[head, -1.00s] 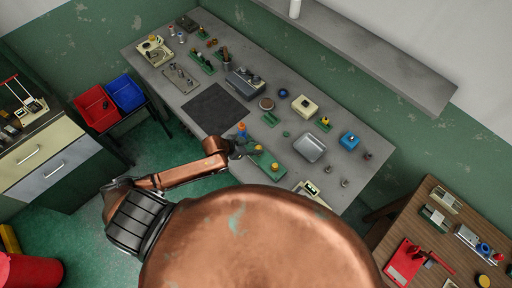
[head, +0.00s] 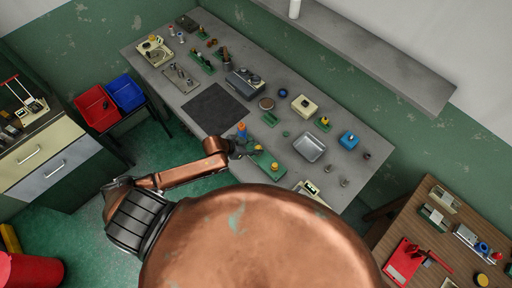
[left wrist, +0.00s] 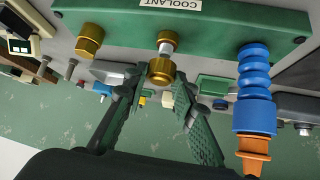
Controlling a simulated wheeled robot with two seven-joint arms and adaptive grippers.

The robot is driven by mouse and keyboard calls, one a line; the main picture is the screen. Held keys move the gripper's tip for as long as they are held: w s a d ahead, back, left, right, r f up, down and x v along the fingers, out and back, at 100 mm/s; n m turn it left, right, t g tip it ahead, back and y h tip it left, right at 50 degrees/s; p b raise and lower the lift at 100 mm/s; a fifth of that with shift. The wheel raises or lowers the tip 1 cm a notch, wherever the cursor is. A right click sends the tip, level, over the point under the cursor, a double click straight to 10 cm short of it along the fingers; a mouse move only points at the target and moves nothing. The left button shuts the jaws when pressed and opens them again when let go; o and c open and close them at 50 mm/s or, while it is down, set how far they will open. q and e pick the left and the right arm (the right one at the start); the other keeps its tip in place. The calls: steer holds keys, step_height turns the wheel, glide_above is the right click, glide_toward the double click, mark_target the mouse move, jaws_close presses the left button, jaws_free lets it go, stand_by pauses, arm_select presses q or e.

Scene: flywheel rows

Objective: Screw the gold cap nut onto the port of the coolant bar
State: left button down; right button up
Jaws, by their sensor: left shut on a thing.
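The green coolant bar (left wrist: 200,22), with a COOLANT label, crosses the top of the left wrist view. It also shows on the bench in the head view (head: 265,162). A silver threaded port (left wrist: 165,48) with a gold collar sticks out of its middle. The gold cap nut (left wrist: 161,71) is just in front of that port, in line with it; whether the threads touch I cannot tell. My left gripper (left wrist: 158,83) is shut on the nut, a dark finger on each side; it is small in the head view (head: 240,149). My right gripper is not in view.
A gold hex fitting (left wrist: 89,40) sits on the bar to the left. A blue segmented hose with an orange nozzle (left wrist: 254,90) stands close to the right finger. A silver tray (head: 309,148) and several small parts lie farther along the bench. The dark mat (head: 214,107) is bare.

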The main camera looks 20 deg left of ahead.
arm_select(q)
steer(key=shift+f+b, duration=0.5)
steer(key=shift+f, duration=0.5)
steer(key=c, duration=1.5)
jaws_free()
steer(key=shift+c, duration=0.2)
steer(key=v, duration=1.2)
